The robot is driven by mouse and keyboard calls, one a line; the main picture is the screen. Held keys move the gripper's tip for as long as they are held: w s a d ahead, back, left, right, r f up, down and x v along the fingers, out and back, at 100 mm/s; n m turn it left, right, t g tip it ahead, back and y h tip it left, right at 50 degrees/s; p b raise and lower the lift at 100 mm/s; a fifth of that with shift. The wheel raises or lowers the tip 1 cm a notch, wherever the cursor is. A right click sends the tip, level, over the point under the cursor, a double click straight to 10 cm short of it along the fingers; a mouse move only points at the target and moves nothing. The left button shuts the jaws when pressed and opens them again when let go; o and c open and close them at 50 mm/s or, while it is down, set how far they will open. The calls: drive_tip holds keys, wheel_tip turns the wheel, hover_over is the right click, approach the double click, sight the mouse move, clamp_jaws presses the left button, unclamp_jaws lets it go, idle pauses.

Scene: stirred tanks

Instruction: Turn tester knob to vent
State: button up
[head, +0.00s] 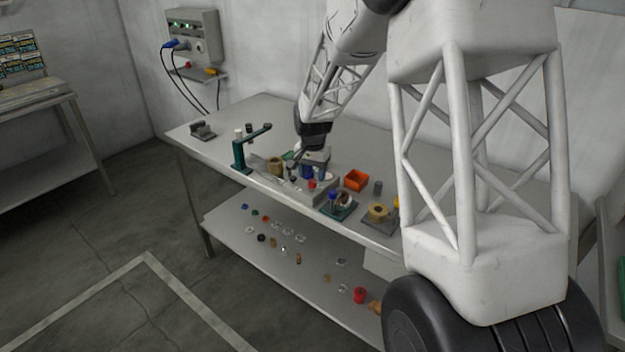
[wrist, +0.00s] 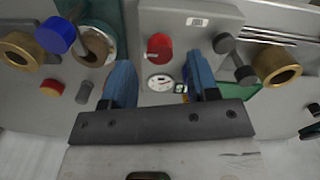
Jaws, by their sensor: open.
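The tester is a grey box (head: 322,196) on the bench, with a red round knob (wrist: 159,47) on its face. A small white dial gauge (wrist: 160,82) sits just below the knob in the wrist view. The knob shows small in the head view (head: 312,184). A pale mark lies on the knob, but its exact setting is too small to read. My gripper (wrist: 158,58) is open, with its blue fingers apart on the left and right of the knob. I cannot tell whether either finger touches it. Nothing is held.
A blue-capped part (wrist: 57,36) and another brass ring (wrist: 20,50) lie to the left. An orange bin (head: 355,181) and a teal stand (head: 240,152) are nearby on the bench.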

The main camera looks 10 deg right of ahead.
sight(312, 185)
drive_tip(key=shift+f, duration=1.35)
drive_tip(key=shift+c, duration=0.4)
drive_tip(key=c, duration=0.8)
drive_tip(key=shift+c, duration=0.2)
